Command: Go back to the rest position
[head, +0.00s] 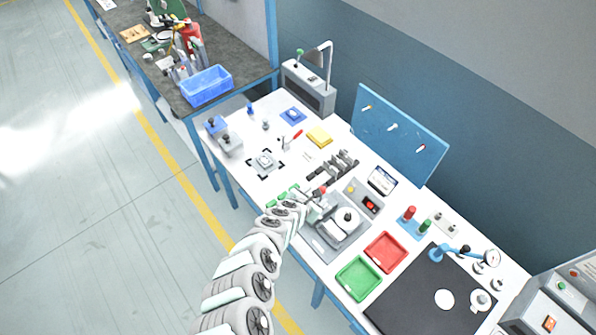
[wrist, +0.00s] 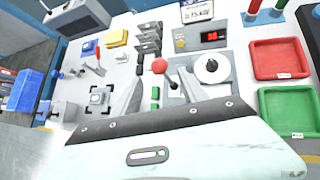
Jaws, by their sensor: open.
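My gripper (head: 312,204) is over the white bench, beside the grey test unit (head: 328,236) with the round white part on top. The red ball knob (wrist: 159,66) shows beyond the fingers. The unit's round white part (wrist: 211,71) is to the right of the fingers. Whether a finger touches the unit cannot be told. My arm hides part of the bench's front edge in the head view.
A red tray (head: 386,252) and a green tray (head: 358,279) lie right of the unit. Dark racks (head: 333,172) stand behind my gripper. A lamp (head: 327,62) and a blue board (head: 400,132) rise at the back. The floor in front is clear.

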